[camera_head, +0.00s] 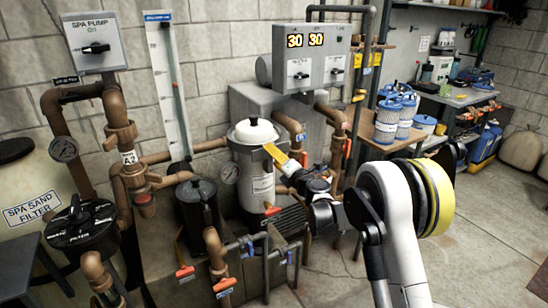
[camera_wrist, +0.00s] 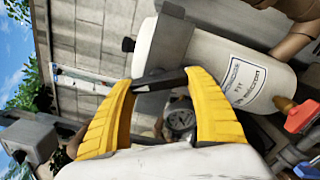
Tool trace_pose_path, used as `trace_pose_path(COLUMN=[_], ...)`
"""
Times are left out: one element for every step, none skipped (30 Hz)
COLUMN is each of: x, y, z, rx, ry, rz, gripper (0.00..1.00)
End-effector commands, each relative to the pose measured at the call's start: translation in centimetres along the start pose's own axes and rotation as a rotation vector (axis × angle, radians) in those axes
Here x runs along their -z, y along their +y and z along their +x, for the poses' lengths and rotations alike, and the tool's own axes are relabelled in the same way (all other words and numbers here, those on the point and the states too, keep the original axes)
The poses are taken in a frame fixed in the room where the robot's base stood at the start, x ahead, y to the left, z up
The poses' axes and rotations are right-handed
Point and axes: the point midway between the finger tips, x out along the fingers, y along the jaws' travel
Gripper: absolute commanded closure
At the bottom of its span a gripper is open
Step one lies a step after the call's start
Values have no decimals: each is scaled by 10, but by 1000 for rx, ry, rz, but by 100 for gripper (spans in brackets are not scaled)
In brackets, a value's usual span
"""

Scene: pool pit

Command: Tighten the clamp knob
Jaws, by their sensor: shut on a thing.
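The white filter tank (camera_head: 262,185) stands near the middle of the head view, with a white lid and a grey clamp band around its upper part. The band (camera_wrist: 167,45) shows from close up in the wrist view, above my fingertips. My gripper (camera_head: 271,151) reaches the band's near side from the right. In the wrist view its two yellow fingers (camera_wrist: 160,79) are shut on a dark bar, which looks like the clamp knob (camera_wrist: 158,80). The knob's mounting is partly hidden, and the knob cannot be made out in the head view.
A pressure gauge (camera_head: 229,173) sits left of the tank. Pipes and orange valve handles (camera_head: 185,272) crowd the space below. A grey control box (camera_head: 311,60) hangs above. Blue cartridges (camera_head: 387,119) stand on a table to the right.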

Motion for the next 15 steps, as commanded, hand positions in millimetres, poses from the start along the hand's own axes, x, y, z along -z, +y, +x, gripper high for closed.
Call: trace_pose_path(x=[0,0,0,0,0,0,0,0,0,0,0,0,0,0,0], y=[0,0,0,0,0,0,0,1,1,1,1,1,1,1,1], z=[0,0,0,0,0,0,0,0,0,0,0,0,0,0,0], rx=[0,0,0,0,0,0,0,0,0,0,0,-1,-1,-1,-2], ry=[0,0,0,0,0,0,0,0,0,0,0,0,0,0,0], rz=[36,60,92,115,136,163,182,200,222,239,252,270,281,292,305], gripper=[67,67,67,67,67,67,67,67,67,67,67,67,67,67,67])
